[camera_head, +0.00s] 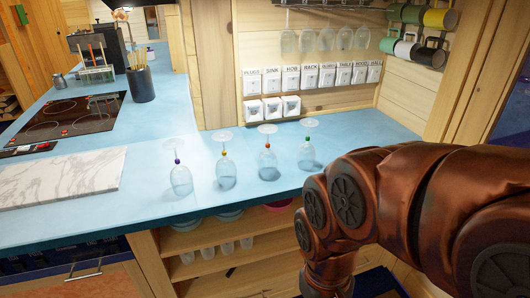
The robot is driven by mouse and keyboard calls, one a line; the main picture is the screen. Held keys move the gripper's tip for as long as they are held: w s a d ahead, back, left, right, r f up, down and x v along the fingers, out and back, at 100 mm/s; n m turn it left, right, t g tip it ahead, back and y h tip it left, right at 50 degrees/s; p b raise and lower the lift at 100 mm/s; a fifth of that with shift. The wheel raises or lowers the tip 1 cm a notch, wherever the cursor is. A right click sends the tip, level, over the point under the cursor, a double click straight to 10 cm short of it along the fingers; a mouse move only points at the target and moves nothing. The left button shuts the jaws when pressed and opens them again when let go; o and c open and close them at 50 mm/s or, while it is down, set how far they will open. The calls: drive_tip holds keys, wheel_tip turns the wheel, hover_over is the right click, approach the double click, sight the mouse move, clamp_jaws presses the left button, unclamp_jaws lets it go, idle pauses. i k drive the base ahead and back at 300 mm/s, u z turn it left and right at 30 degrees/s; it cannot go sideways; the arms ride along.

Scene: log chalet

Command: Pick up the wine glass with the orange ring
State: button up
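The wine glass with the orange ring (268,167) stands upside down on the blue countertop, bowl down and foot up. Its small orange ring sits on the stem. It is in a row of clear upturned glasses near the counter's front edge. A glass with a yellow ring (226,175) is to its left, and one with a green ring (307,158) is to its right. A glass with a purple ring (181,178) is at the left end. My brown arm fills the right side and runs down past the bottom edge; my gripper is out of view.
The blue countertop (225,205) is clear around the row. A marble board (60,178) and a black hob (72,117) lie to the left. Glasses hang from a rack (330,9) above the back. Open shelves (215,278) are below the counter.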

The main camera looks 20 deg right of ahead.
sight(267, 161)
drive_tip(key=u, duration=0.5)
drive_tip(key=k, duration=0.6)
drive_tip(key=u, duration=0.8)
drive_tip(key=i, duration=0.95)
drive_tip(key=z, duration=0.65)
